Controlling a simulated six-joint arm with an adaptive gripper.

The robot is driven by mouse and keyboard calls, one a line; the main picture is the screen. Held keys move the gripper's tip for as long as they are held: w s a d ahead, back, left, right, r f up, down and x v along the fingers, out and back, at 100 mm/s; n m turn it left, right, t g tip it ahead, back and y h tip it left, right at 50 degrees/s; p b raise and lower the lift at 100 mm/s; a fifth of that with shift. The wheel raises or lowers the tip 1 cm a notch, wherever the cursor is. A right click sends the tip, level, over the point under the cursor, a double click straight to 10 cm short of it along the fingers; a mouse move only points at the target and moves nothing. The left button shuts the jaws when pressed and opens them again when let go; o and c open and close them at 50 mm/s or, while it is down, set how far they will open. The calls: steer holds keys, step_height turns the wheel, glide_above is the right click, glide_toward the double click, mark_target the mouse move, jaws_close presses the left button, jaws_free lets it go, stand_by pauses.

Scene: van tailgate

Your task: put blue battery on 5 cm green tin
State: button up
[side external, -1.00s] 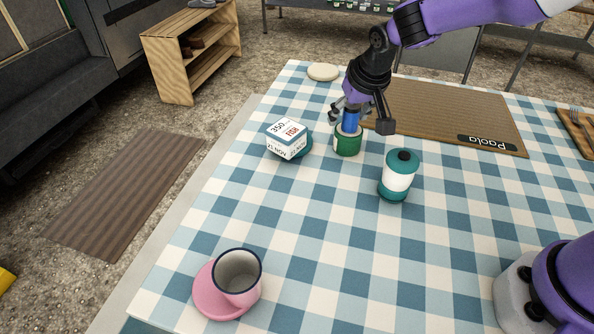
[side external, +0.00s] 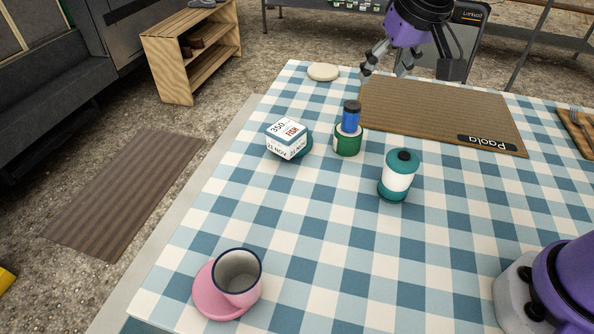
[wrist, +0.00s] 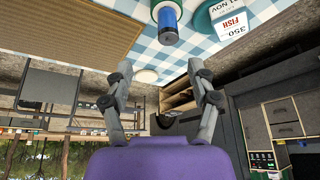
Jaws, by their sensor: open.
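The blue battery (side external: 351,117) stands upright on top of the green tin (side external: 347,142), which sits on the checked tablecloth. In the wrist view the battery (wrist: 167,27) shows at the top with part of the green tin (wrist: 165,6) behind it. My gripper (side external: 384,68) is up and behind the tin, over the far edge of the table, apart from the battery. In the wrist view its two fingers (wrist: 160,75) are spread with nothing between them.
A teal and white canister (side external: 398,176) stands to the right. A brown mat (side external: 440,112) lies behind. A pink saucer (side external: 205,297) with a cup (side external: 238,272) is at the front left.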

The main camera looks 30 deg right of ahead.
steer(key=s+d+n+t, duration=0.1)
steer(key=s+d, duration=0.3)
steer(key=s, duration=1.2)
steer(key=shift+f+n+y, duration=0.4)
steer(key=shift+n, duration=0.1)
